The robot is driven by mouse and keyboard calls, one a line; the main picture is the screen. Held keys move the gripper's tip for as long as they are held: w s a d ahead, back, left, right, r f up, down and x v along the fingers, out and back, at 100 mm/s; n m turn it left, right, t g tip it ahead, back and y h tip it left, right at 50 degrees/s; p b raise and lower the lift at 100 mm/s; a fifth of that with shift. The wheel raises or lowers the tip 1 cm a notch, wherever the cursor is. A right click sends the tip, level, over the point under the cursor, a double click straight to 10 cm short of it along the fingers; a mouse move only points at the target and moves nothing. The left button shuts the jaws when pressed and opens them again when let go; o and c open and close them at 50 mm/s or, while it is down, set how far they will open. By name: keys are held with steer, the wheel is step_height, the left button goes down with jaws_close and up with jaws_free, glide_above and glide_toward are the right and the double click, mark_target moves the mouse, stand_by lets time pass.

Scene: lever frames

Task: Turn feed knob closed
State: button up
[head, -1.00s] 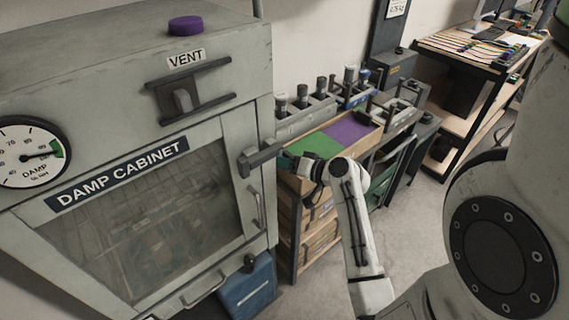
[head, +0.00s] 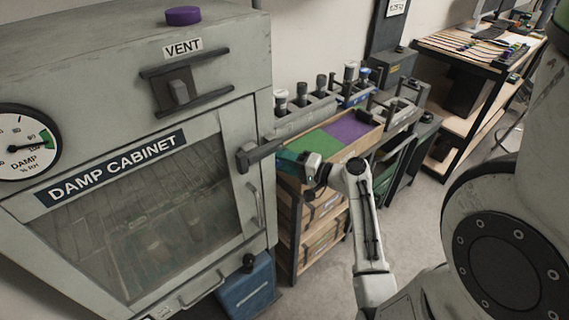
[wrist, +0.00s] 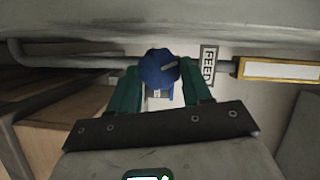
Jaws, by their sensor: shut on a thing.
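The blue feed knob (wrist: 158,68) shows in the wrist view with a pale pointer line on its face, slanting to the right and slightly up. It sits on a grey pipe, just left of a FEED label (wrist: 208,66). My gripper's two green fingers (wrist: 160,88) are shut on the knob, one on each side. In the head view my gripper (head: 291,157) is low beside the right edge of the damp cabinet (head: 225,110). The knob is hidden from the head view.
The cabinet's dark latch handle (head: 258,154) juts out close to my gripper. A shelf unit with a green and purple top (head: 350,127) is behind my arm. A yellow-framed plate (wrist: 282,69) is right of the label.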

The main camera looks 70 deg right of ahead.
steer(key=m, duration=0.1)
steer(key=m+t, duration=0.1)
steer(key=m, duration=0.1)
steer(key=m+b, duration=0.1)
steer(key=shift+f+m+t+h, duration=0.3)
steer(key=shift+f+t, duration=0.05)
steer(key=shift+t, duration=0.05)
steer(key=shift+m, duration=0.3)
steer(key=o, duration=0.8)
steer(key=shift+c, duration=0.2)
steer(key=shift+s, duration=0.1)
steer(key=s+a+f+b, duration=0.1)
steer(key=s+b, duration=0.1)
steer(key=s, duration=0.8)
steer(key=shift+s+a+b, duration=0.25)
steer(key=shift+a+b, duration=0.15)
